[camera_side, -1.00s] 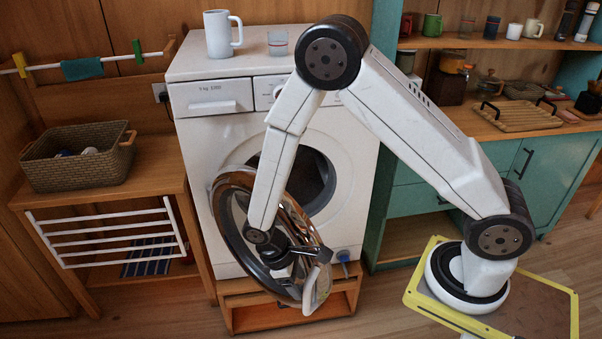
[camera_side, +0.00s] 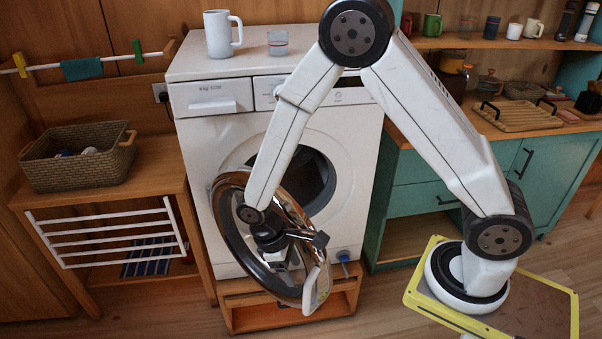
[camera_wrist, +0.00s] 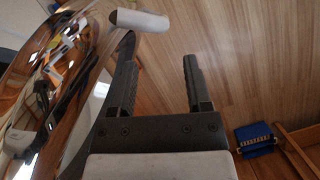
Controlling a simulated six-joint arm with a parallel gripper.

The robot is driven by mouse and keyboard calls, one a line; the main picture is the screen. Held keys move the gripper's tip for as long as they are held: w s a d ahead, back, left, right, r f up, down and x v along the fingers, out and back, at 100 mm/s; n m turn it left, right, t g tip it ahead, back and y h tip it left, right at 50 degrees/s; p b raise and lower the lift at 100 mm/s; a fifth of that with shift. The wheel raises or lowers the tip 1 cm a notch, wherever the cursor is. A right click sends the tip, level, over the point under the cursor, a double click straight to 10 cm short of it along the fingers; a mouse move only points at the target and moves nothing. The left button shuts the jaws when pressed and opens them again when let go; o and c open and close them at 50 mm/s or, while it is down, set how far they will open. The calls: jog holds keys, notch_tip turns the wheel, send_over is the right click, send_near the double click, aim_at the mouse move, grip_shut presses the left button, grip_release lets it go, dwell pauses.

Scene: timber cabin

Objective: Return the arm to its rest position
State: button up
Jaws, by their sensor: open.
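The washing machine (camera_side: 207,140) stands against the wall with its round chrome-rimmed door (camera_side: 226,215) swung open. A pale door handle (camera_side: 314,288) sits at the door's lower right edge. My gripper (camera_side: 287,262) is in front of the open door, close to the handle; its fingers are hard to make out in the side view. In the wrist view my gripper (camera_wrist: 158,72) is open, with nothing between its fingers. The handle (camera_wrist: 140,20) shows just past the left fingertip, and the shiny door rim (camera_wrist: 62,75) fills the left. I cannot tell whether the gripper touches the door.
A mug (camera_side: 217,35) and a glass (camera_side: 278,43) stand on the machine. A wicker basket (camera_side: 75,170) is on the wooden bench at left, above a white drying rack (camera_side: 105,238). A teal cabinet (camera_side: 480,180) is at right. Floor in front is clear.

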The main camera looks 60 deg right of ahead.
jog(key=s+d+r+m+t+y, duration=0.1)
jog(key=d+r+m+t, duration=0.3)
jog(key=r, duration=0.7)
jog(key=s+d+t, duration=0.1)
jog(key=d+t, duration=0.1)
jog(key=d, duration=0.1)
jog(key=shift+s+d+r+m+y, duration=0.2)
jog(key=shift+d+r+m+y, duration=0.15)
jog(key=shift+r+m+y, duration=0.05)
dwell(1.2)
